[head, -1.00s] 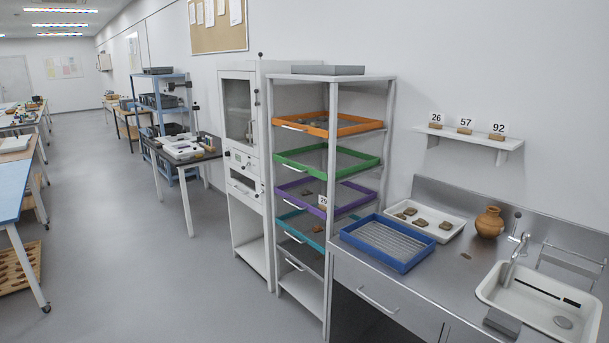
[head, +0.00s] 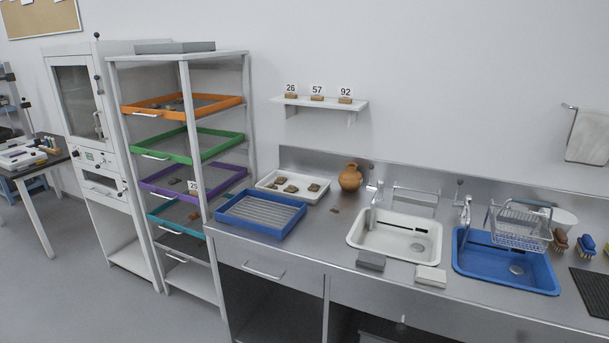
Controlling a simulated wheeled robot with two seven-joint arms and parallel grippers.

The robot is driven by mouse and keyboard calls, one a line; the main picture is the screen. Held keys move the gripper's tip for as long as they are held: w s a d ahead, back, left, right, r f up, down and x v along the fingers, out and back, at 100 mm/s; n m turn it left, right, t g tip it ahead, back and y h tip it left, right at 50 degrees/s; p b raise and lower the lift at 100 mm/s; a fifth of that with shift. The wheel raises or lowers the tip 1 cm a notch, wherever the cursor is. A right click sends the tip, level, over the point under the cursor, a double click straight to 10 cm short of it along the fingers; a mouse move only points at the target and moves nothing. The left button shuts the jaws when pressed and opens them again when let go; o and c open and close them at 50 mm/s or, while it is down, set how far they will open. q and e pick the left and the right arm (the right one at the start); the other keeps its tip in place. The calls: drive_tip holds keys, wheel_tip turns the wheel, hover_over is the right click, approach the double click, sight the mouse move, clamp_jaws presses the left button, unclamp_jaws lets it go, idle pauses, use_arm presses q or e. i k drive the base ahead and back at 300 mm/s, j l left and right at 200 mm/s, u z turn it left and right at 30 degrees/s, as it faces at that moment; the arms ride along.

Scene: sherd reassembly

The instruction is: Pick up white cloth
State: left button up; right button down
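A small folded white cloth (head: 431,276) lies flat on the front edge of the steel counter (head: 335,255), between the white sink and the blue basin. A folded grey cloth or block (head: 371,261) lies just left of it. Neither of my grippers is in view.
A white sink (head: 352,237) and a blue basin (head: 470,277) with a wire dish rack (head: 521,226) are set in the counter. A blue tray (head: 228,217), a sherd tray (head: 264,184) and a clay pot (head: 350,178) stand left. Floor (head: 90,290) is clear at lower left.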

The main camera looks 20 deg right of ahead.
sight(425, 275)
drive_tip(key=z, duration=1.65)
